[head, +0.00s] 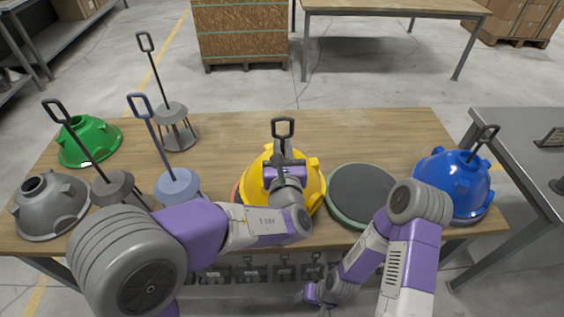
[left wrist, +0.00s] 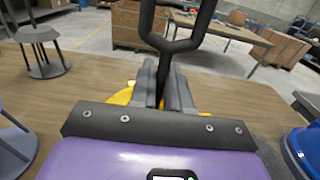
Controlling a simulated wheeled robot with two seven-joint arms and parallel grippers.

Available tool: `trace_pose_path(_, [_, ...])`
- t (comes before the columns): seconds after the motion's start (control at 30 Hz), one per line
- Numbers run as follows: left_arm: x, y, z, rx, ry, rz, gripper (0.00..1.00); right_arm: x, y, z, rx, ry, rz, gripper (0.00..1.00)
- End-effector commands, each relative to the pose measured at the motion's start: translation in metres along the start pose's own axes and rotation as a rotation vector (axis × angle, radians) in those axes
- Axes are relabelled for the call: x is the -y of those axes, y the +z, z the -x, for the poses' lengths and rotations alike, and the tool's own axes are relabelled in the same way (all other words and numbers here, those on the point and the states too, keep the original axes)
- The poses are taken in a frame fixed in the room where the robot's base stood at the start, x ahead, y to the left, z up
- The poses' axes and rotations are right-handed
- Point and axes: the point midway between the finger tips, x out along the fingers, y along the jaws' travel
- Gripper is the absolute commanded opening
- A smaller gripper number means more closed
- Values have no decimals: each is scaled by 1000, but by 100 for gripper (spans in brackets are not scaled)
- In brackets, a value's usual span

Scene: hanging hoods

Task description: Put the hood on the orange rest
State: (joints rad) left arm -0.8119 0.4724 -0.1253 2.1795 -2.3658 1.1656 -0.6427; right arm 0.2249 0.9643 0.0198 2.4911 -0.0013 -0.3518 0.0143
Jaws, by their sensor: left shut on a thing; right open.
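The yellow hood (head: 314,185) is at the middle of the table, with a dark loop handle (head: 283,127) rising from its top. My left gripper (head: 284,166) is above the hood and shut on the handle's stem. The left wrist view shows the fingers (left wrist: 163,92) around this dark stem (left wrist: 158,88), with bits of yellow below. A sliver of the orange rest (head: 235,193) shows at the hood's left edge; the hood and my arm hide the remainder. I cannot tell whether the hood touches it. My right gripper (head: 318,293) is open and low, in front of the table.
A dark round rest with a green rim (head: 334,209) lies right of the hood. A blue hood (head: 452,183) with a handle stands at the right end. The back middle is clear.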

Motion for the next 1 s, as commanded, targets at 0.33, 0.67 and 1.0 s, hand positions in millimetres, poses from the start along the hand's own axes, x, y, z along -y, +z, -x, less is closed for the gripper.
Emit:
trace_pose_path(0.33, [0, -36, 0, 4, 1, 0, 0, -5, -1, -14, 0, 0, 0, 62])
trace_pose_path(0.67, [0, -39, 0, -1, 0, -1, 26, -6, -1, -16, 0, 0, 0, 62])
trace_pose_path(1.0, [0, -39, 0, -1, 0, -1, 42, -6, -1, -16, -1, 0, 0, 62])
